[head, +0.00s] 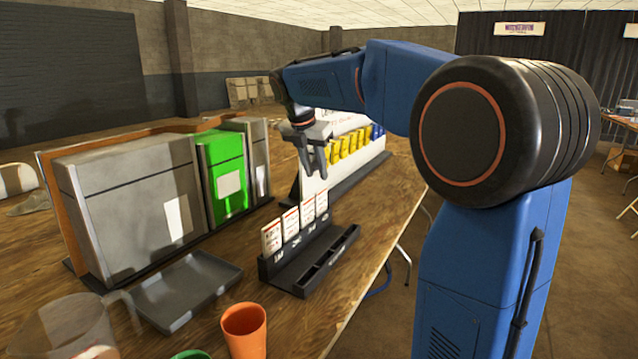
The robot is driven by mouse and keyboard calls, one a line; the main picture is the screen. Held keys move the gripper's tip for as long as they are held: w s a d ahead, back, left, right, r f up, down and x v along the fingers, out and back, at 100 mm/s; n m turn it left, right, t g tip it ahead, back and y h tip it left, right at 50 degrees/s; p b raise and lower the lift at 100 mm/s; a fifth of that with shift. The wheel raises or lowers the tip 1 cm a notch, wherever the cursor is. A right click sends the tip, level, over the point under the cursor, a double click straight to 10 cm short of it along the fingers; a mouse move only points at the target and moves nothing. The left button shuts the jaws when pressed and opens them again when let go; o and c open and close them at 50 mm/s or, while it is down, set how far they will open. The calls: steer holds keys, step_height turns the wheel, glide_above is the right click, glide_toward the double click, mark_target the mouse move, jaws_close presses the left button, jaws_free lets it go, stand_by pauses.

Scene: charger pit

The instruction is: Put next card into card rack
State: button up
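A black card rack (295,252) stands on the wooden table, near its right edge. Several white cards with red print (290,223) stand upright in a row along its back. Its lower front part has long open slots (328,262). My gripper (316,172) points down above and behind the rack, in front of a white panel. Its two fingers look apart, and no card shows between them. The fingers are small in the head view, so fine detail is hard to see.
A white board with yellow and blue items (350,145) stands behind the rack. A grey and green machine (135,205) fills the table's left. A dark empty tray (186,290), an orange cup (244,330) and a clear jug (70,328) are in front. Bare table lies right of the rack.

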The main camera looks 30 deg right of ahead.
steer(key=v, duration=0.9)
steer(key=shift+s, duration=0.2)
